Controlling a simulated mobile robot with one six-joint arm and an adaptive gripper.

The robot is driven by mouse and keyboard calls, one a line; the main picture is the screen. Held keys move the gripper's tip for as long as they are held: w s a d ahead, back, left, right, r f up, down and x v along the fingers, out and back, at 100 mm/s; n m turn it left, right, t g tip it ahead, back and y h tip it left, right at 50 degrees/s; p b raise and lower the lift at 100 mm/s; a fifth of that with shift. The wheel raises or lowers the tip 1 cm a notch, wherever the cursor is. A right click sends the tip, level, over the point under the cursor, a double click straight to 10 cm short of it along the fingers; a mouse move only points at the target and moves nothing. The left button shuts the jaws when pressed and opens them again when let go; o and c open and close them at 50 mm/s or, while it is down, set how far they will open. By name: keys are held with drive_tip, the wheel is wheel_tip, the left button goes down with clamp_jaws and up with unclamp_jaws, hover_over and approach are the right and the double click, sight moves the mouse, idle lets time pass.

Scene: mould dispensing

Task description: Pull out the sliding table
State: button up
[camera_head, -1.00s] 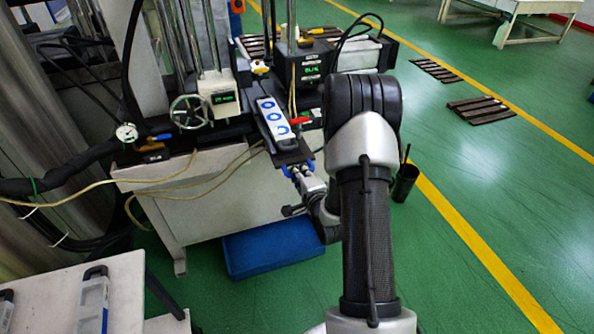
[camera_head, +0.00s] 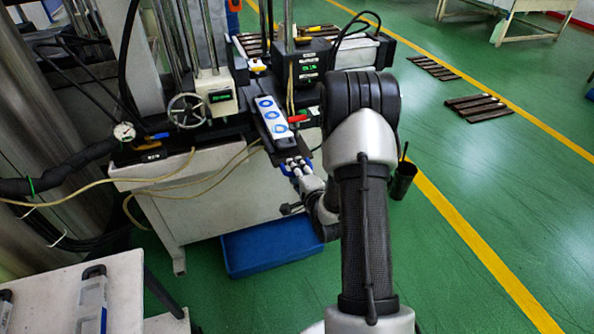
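The sliding table (camera_head: 289,153) is a dark narrow plate that sticks out from the front of the machine, angled toward me. A white mould with blue round marks (camera_head: 271,118) lies on it. My gripper (camera_head: 296,166) is at the near end of the sliding table, touching or almost touching it. The fingers are small and partly merged with the plate's edge, so I cannot tell whether they are open or shut. My own arm covers the area just to the right.
The machine has a handwheel (camera_head: 187,110), a gauge (camera_head: 124,132) and a red-handled part (camera_head: 298,119). A blue box (camera_head: 272,247) lies on the floor below. A white side table (camera_head: 62,294) with mould-like pieces stands at lower left. Green floor at right is mostly clear.

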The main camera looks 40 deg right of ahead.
drive_tip(key=v, duration=0.7)
drive_tip(key=shift+s, duration=0.25)
drive_tip(key=shift+a, duration=0.15)
drive_tip(key=a+r+n+g+y, duration=0.2)
drive_tip(key=a+r+n+g, duration=0.3)
drive_tip(key=a+r+n, duration=0.5)
drive_tip(key=s+a+r+n+g, duration=0.1)
drive_tip(key=s+a+r+n, duration=0.1)
drive_tip(key=s, duration=0.5)
drive_tip(key=s+a+r+n+g+y, duration=0.1)
drive_tip(key=s+a+r+n+g, duration=0.1)
drive_tip(key=s+a+n, duration=0.3)
drive_tip(key=s+a+r+n+g+y, duration=0.1)
drive_tip(key=s+a+r+n, duration=0.3)
drive_tip(key=s, duration=0.6)
drive_tip(key=a+g, duration=0.1)
drive_tip(key=a, duration=0.1)
drive_tip(key=shift+s+a+r, duration=0.15)
drive_tip(key=shift+a+r, duration=0.05)
drive_tip(key=shift+a, duration=0.15)
